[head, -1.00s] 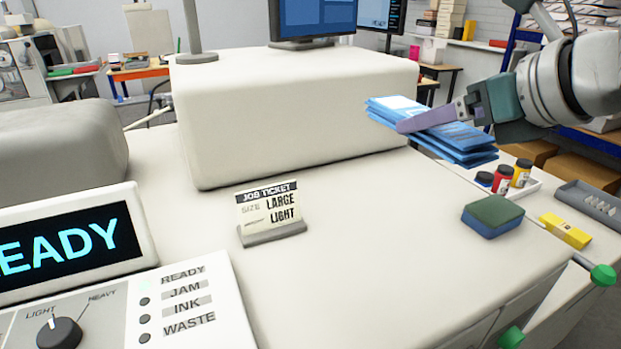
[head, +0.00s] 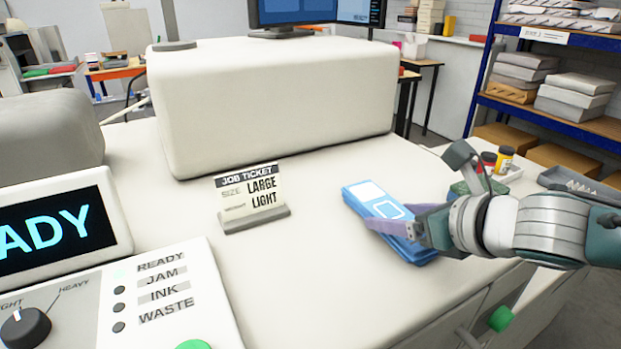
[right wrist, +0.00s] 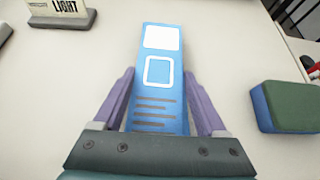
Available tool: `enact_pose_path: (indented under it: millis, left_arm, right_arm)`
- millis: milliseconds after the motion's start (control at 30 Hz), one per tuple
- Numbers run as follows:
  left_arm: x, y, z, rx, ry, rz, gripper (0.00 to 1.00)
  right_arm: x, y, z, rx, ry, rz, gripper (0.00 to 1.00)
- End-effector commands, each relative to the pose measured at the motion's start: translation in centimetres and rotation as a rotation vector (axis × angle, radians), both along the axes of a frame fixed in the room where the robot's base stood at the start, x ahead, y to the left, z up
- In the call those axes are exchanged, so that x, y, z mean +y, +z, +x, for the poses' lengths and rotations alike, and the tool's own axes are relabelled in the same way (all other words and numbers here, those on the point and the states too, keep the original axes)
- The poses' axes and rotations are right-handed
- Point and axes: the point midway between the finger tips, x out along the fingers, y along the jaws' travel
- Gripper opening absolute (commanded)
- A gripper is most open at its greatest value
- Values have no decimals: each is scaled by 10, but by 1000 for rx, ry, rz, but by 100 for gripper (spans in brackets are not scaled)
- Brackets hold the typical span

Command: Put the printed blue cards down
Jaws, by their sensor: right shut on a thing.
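The printed blue cards (head: 368,194) form a small stack with white panels and dark text lines on top. They are low over the pale worktop to the right of the job ticket, and appear to lie on it; any small gap is hard to tell. My right gripper (head: 396,222) is around the stack with its purple fingers, shut on it. In the right wrist view the cards (right wrist: 161,72) run lengthwise between the two fingers (right wrist: 158,80). The near end of the stack is hidden by the gripper body. My left gripper is not in view.
The job ticket (head: 250,192) reads LARGE, LIGHT. A green and blue sponge (right wrist: 288,106) lies right of the cards. Ink jars (head: 505,159) stand at the back right. A big pale box-shaped housing (head: 275,105) is behind. The worktop in front of the ticket is clear.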

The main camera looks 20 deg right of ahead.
Motion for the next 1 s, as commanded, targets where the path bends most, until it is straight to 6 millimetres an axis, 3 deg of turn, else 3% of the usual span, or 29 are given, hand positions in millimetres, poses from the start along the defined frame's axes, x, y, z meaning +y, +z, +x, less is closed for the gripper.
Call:
enact_pose_path:
  millis: [333, 367, 567, 867, 1000]
  left_arm:
    - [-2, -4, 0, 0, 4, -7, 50]
    - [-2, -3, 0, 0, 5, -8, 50]
    - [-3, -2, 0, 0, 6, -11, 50]
    - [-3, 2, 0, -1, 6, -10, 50]
    - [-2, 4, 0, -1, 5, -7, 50]
  right_arm:
    - [0, -4, 1, -2, 1, -1, 4]
    - [0, -3, 0, 0, 0, 0, 77]
    - [0, -3, 0, 0, 0, 0, 99]
    - [0, 2, 0, -1, 0, 0, 100]
    - [-1, 7, -11, 2, 1, 0, 100]
